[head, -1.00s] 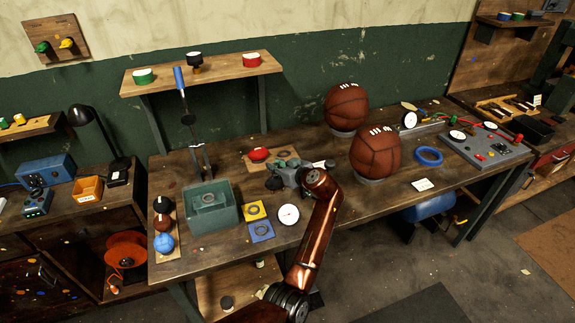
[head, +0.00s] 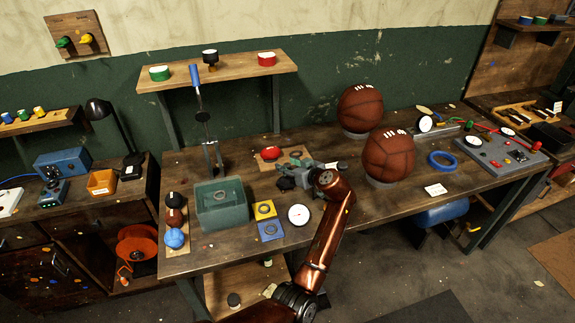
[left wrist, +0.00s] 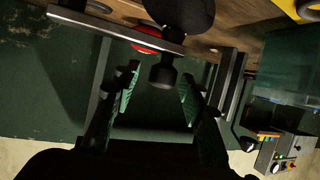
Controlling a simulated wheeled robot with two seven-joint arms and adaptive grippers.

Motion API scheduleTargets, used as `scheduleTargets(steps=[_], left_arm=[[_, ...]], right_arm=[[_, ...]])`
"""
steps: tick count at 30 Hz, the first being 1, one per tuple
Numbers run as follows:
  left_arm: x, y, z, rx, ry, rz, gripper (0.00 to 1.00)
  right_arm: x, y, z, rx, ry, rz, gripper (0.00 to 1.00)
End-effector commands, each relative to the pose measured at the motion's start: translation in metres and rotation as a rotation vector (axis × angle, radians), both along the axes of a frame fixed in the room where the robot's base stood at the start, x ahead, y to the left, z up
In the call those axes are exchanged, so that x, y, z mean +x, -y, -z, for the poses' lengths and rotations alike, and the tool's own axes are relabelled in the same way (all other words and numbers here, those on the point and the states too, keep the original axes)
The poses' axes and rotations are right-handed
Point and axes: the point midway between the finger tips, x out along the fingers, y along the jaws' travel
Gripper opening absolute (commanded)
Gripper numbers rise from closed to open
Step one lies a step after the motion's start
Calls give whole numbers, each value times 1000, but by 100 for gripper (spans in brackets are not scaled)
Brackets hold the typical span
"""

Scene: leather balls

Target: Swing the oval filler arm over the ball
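Two brown laced leather balls stand on round bases on the bench: a rear one (head: 361,106) and a front one (head: 389,156). My left gripper (head: 290,174) is left of the front ball, low over the bench, beside a small board with a red oval piece (head: 270,153). In the left wrist view its fingers (left wrist: 158,76) are apart. A dark knob (left wrist: 164,74) on a metal bar (left wrist: 115,27) shows between the fingertips; whether they touch is unclear. This bar may be the oval filler arm, but I cannot be sure. My right gripper is not in view.
A teal tank (head: 222,207) and an upright lever with a blue handle (head: 195,75) stand to the left. A white dial (head: 299,215) lies in front of my gripper. A blue ring (head: 442,161) and a grey panel (head: 500,150) are at the right.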

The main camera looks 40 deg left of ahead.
Motion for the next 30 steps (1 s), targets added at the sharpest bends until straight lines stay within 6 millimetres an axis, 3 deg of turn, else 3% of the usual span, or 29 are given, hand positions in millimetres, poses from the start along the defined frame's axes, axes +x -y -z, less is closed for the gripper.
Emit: scheduleTargets(steps=[18, 30], left_arm=[[-34, 90, -40, -1, 2, 1, 38], [-39, 102, -45, 0, 0, 1, 38]], right_arm=[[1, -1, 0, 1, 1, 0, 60], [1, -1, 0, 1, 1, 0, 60]])
